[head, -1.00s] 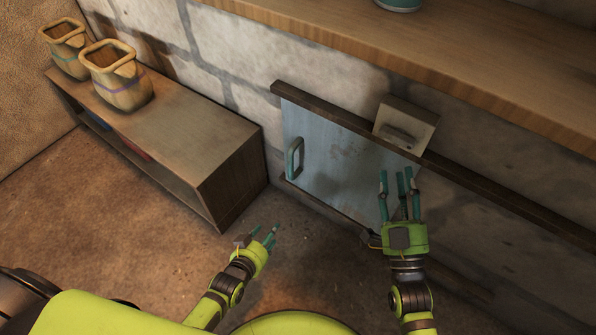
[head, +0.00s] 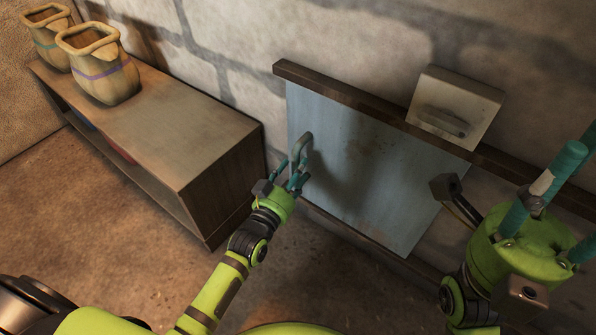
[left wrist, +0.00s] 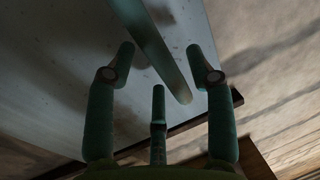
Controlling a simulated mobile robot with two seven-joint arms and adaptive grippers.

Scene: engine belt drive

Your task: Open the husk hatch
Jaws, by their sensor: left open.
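The husk hatch is a flat pale blue panel (head: 375,165) below a dark wooden rail on the stone wall. A grey-green bar handle (head: 301,148) stands near its left edge. My left gripper (head: 295,181) is open, with its fingers at the lower part of the handle. In the left wrist view the handle (left wrist: 155,55) runs between the spread fingers (left wrist: 165,75), and the panel (left wrist: 55,60) lies behind; I cannot tell whether any finger touches the handle. My right gripper (head: 570,195) is large at the right, its fingers spread and empty, in front of the wall.
The dark rail (head: 340,100) crosses the wall above the panel. A pale box with a grey grip (head: 465,95) is fixed on the wall at the rail. A low wooden shelf unit (head: 165,135) with two sack-like pots (head: 100,68) stands left. The floor before it is clear.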

